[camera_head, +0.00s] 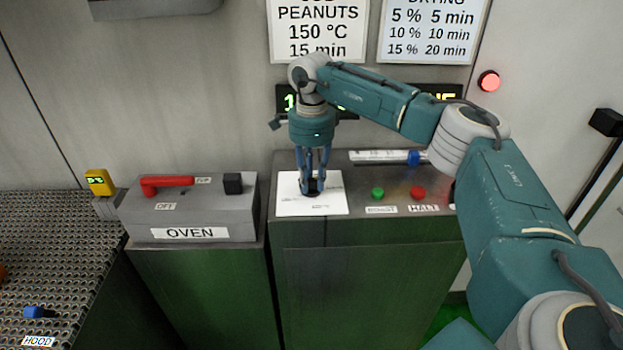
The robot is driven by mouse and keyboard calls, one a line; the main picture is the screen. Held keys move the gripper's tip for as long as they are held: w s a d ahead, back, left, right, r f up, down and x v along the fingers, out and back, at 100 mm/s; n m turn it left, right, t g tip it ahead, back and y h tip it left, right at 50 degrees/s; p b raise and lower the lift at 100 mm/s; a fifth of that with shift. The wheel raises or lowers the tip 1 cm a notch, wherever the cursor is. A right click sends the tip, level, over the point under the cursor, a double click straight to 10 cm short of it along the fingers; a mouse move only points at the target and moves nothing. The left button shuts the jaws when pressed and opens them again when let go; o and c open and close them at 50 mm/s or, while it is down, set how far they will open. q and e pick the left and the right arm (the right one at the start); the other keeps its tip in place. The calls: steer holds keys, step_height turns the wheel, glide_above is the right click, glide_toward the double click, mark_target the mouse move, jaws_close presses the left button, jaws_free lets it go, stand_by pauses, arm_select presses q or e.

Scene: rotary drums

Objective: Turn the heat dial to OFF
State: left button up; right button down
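The heat dial (312,190) is a dark knob on a white plate (296,207) on top of the grey control box. The plate's small print is too small to read, and the dial's pointer is hidden by the fingers. My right gripper (311,184) points straight down over the dial, with its blue fingers reaching down at the knob. I cannot tell whether the fingertips press on it or stand just around it. My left gripper is not in view.
Right of the plate are a green button (377,193), a red button (417,192) and a white scale with a blue slider (414,158). The OVEN box (190,233) with a red lever (167,181) stands left. My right arm covers part of the display behind.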

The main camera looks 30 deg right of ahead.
stand_by(0.3)
steer(key=n, duration=0.3)
steer(key=shift+r+p, duration=0.1)
steer(key=shift+p, duration=0.3)
steer(key=n, duration=0.4)
steer(key=shift+d+n+p, duration=0.15)
steer(key=shift+n+p, duration=0.15)
steer(key=shift+p, duration=0.05)
steer(key=n, duration=0.4)
steer(key=shift+w+d, duration=0.1)
steer(key=shift+d+n, duration=0.1)
steer(key=shift+n, duration=2)
steer(key=shift+w, duration=0.1)
steer(key=c, duration=1.5)
jaws_free()
